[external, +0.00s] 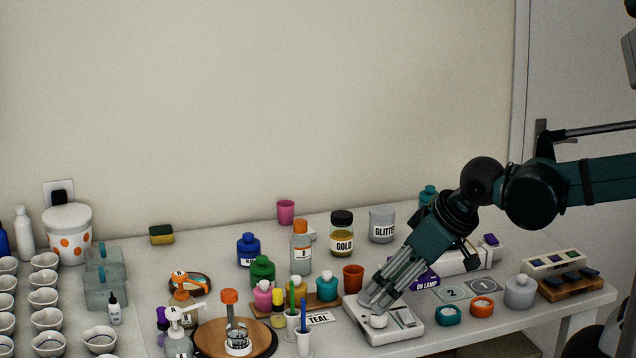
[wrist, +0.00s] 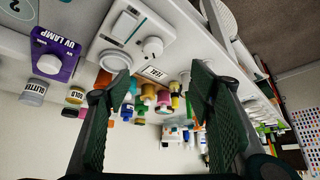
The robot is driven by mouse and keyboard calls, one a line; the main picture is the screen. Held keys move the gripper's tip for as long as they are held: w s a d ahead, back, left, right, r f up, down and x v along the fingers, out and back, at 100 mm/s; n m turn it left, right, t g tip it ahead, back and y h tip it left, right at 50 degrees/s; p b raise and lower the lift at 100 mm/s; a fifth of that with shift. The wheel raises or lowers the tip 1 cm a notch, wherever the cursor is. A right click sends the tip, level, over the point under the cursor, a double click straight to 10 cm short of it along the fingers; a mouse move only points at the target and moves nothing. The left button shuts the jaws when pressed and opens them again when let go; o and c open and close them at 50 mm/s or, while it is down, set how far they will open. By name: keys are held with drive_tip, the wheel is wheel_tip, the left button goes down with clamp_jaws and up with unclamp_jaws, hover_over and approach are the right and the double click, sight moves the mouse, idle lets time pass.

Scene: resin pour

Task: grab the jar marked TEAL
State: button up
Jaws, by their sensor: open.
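A small white card reading TEAL (external: 318,318) lies on the table in front of a wooden rack of small jars. A teal jar (external: 327,287) stands at the rack's right end, behind the card; no lettering shows on the jar itself. In the wrist view the card (wrist: 155,73) lies between my fingertips' directions, with the teal jar (wrist: 130,87) beside my left finger. My gripper (external: 373,304) is open and empty, tilted down over the white scale-like device, right of the teal jar. In the wrist view its fingers (wrist: 160,72) are wide apart.
The white device (external: 402,330) with a round knob-like piece is beneath my fingertips. An orange-brown cup (external: 353,278) stands between the teal jar and my gripper. Brushes in white holders (external: 303,340) stand left of the card. GOLD (external: 342,238) and GLITTER (external: 382,226) jars stand behind.

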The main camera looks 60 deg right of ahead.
drive_tip(key=w+d+r+m+g+h+p, duration=0.1)
drive_tip(key=w+d+r+m+h+p, duration=0.25)
drive_tip(key=w+d, duration=0.65)
drive_tip(key=m+g+p, duration=0.3)
drive_tip(key=m+p, duration=0.3)
drive_tip(key=p, duration=0.3)
hover_over(430, 187)
drive_tip(key=w+a, duration=0.3)
drive_tip(key=a, duration=1.3)
drive_tip(key=s+d+f+m+p, duration=0.1)
drive_tip(key=d, duration=0.4)
drive_tip(key=s+d+f+m+p, duration=0.1)
drive_tip(key=d+f, duration=0.1)
drive_tip(key=d, duration=0.3)
drive_tip(key=d+f+m+g+p, duration=0.1)
drive_tip(key=d+f, duration=0.1)
drive_tip(key=d, duration=0.2)
drive_tip(key=shift+s+d+f+p, duration=0.15)
drive_tip(key=shift+s+d+p, duration=0.25)
drive_tip(key=shift+s+d+f, duration=0.2)
drive_tip(key=shift+d, duration=0.2)
drive_tip(key=shift+f, duration=0.1)
drive_tip(key=shift+x, duration=1.2)
